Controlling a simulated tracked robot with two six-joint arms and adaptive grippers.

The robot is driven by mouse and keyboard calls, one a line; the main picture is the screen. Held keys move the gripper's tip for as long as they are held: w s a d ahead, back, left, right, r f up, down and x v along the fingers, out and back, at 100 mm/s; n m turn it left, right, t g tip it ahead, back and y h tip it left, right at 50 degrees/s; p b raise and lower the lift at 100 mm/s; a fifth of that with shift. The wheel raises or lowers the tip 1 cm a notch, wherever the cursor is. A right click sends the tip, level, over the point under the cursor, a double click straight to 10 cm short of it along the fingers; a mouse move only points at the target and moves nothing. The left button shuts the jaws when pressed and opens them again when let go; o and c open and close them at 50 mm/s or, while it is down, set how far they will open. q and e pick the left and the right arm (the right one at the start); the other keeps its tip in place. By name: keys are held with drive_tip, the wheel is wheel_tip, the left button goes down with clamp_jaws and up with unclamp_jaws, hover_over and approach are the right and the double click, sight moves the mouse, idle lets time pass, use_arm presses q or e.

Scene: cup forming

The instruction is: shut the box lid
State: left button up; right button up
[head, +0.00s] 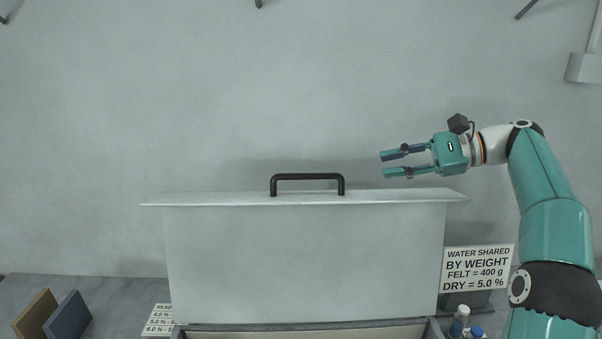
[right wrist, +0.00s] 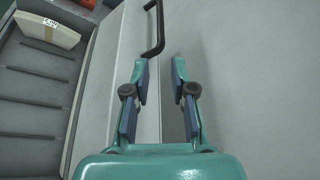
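The box lid (head: 305,262) is a wide pale grey panel standing upright in the head view, with the box (head: 330,334) showing only as a rim and a strip of interior below it. A black bar handle (head: 307,177) sits on the lid's top edge. My right gripper (head: 383,164) is open and empty, to the right of the handle and apart from it, fingers pointing left. In the right wrist view the open fingers (right wrist: 160,72) have the handle (right wrist: 154,30) beyond their tips. My left gripper is not in view.
A sign (head: 477,269) and small bottles (head: 460,318) stand right of the box. A brown block (head: 36,314) and a blue block (head: 68,317) lean at the lower left. A small card (head: 160,320) stands by the lid's left side.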

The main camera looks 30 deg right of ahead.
sight(323, 175)
drive_tip(key=x, duration=1.7)
drive_tip(key=shift+r, duration=0.1)
clamp_jaws()
